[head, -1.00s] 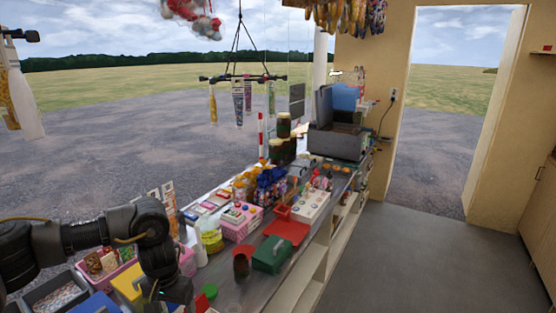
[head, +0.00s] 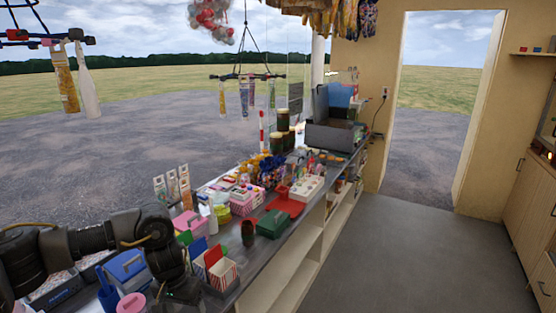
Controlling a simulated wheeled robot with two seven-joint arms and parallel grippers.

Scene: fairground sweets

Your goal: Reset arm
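My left arm comes in from the lower left of the head view. Its gripper (head: 182,292) hangs at the near end of the counter (head: 252,256), beside a red-and-white striped box (head: 222,272). The fingers are dark and partly cut off, so I cannot tell whether they are open or shut or hold anything. My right gripper and arm are not in view.
The counter holds a green box (head: 273,224), a red tray (head: 288,207), a dark jar (head: 248,233), a blue-lidded box (head: 126,266) and a pink-lidded container (head: 131,303). A grey machine (head: 333,133) stands at its far end. The floor (head: 390,255) to the right is clear.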

